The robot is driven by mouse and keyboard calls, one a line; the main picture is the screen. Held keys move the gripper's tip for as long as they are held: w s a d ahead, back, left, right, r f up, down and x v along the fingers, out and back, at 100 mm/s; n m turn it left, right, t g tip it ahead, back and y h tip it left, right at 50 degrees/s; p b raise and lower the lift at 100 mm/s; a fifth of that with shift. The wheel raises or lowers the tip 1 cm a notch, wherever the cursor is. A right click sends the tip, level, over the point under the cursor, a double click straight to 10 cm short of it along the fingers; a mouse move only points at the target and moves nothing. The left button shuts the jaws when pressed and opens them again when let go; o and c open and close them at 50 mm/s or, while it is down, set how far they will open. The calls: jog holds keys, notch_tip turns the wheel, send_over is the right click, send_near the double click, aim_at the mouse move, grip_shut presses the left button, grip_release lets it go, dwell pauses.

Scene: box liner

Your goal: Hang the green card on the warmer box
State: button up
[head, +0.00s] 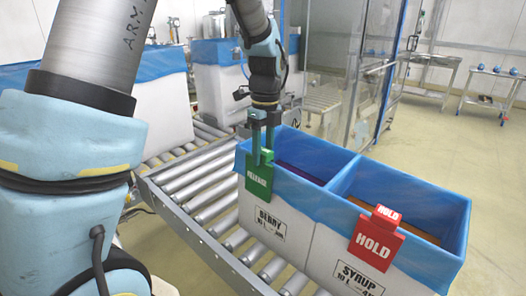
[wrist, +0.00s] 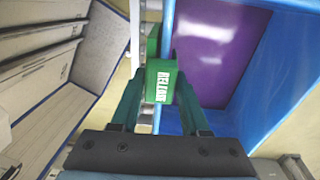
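The green card (head: 259,180), lettered RELEASE, is upright at the front wall of the left box (head: 292,193), marked BERRY, near its left corner. My gripper (head: 262,158) is above it, with its fingers on either side of the card's top. In the wrist view my gripper (wrist: 163,75) is shut on the lettered top of the green card (wrist: 164,88), beside the blue liner rim. I cannot tell whether the card rests on the rim. The right box (head: 330,255), marked SYRUP, has a red HOLD card (head: 376,240) hanging on its front rim.
Both boxes have blue liners and stand on a roller conveyor (head: 200,188). The left one holds something purple (wrist: 208,45), the right one something orange. More blue-lined boxes (head: 218,85) stand behind. A clear panel (head: 345,70) rises behind the boxes. Open floor lies to the right.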

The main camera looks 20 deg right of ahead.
jog(key=o, duration=0.5)
jog(key=shift+r, duration=0.1)
notch_tip(320, 180, up, 11)
jog(key=b, duration=0.1)
jog(key=shift+d+f+b, duration=0.2)
jog(key=shift+d+b, duration=0.05)
jog(key=shift+b, duration=0.1)
jog(key=shift+w, duration=0.15)
jog(key=s+a+f+n, duration=0.2)
jog(key=a+f+n, duration=0.2)
jog(key=a+n, duration=0.5)
jog(key=s+a+f+n+t, duration=0.1)
jog(key=a+f+n, duration=0.3)
jog(key=a+n, duration=0.6)
jog(key=s+a+f+n, duration=0.2)
jog(key=a+f+n, duration=0.3)
jog(key=a+n, duration=0.4)
jog(key=shift+s+a+n+t+h, duration=0.2)
jog(key=shift+s+n+t+h, duration=0.1)
jog(key=shift+n+t+h, duration=0.15)
